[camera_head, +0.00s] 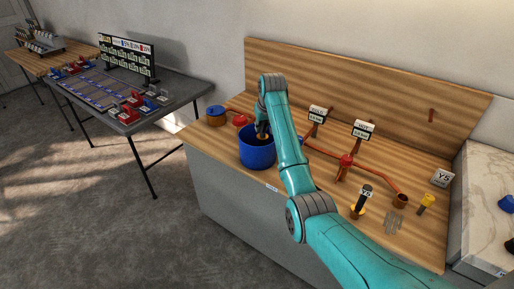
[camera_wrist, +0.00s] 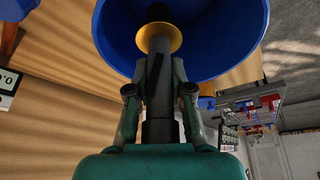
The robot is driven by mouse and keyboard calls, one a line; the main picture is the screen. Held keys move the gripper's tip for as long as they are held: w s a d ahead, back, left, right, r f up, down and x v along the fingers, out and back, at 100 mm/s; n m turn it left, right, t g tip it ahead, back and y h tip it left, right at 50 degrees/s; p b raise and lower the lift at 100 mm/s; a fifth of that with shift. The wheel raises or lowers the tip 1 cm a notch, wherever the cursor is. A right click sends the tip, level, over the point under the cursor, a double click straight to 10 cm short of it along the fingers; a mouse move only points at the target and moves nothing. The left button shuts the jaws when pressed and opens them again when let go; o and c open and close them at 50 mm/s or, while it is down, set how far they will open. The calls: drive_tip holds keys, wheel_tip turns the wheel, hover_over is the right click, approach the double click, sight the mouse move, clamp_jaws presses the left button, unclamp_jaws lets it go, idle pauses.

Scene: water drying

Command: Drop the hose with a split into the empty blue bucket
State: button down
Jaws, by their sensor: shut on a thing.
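The blue bucket (camera_head: 257,155) stands at the left part of the wooden bench. In the wrist view its wide opening (camera_wrist: 235,35) fills the top. My gripper (camera_wrist: 159,92) is shut on a dark grey hose (camera_wrist: 158,50) with a yellow-orange collar (camera_wrist: 166,36) near its far end. A dark slanting mark like a split shows on the hose. The hose's far end lies within the bucket's outline; its depth there is unclear. In the head view my gripper (camera_head: 262,130) is at the bucket's mouth, and the arm partly hides it.
A red pipe with a valve (camera_head: 346,160) runs along the bench (camera_head: 300,75). Another dark hose with a yellow collar (camera_head: 362,200), a yellow fitting (camera_head: 426,203) and a blue pot (camera_head: 215,115) stand there too. A grey table (camera_head: 130,110) stands apart at the left.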

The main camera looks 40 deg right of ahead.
drive_tip(key=c, duration=1)
unclamp_jaws()
drive_tip(key=shift+o, duration=0.2)
wheel_tip(320, 180, up, 10)
drive_tip(key=shift+r, duration=0.1)
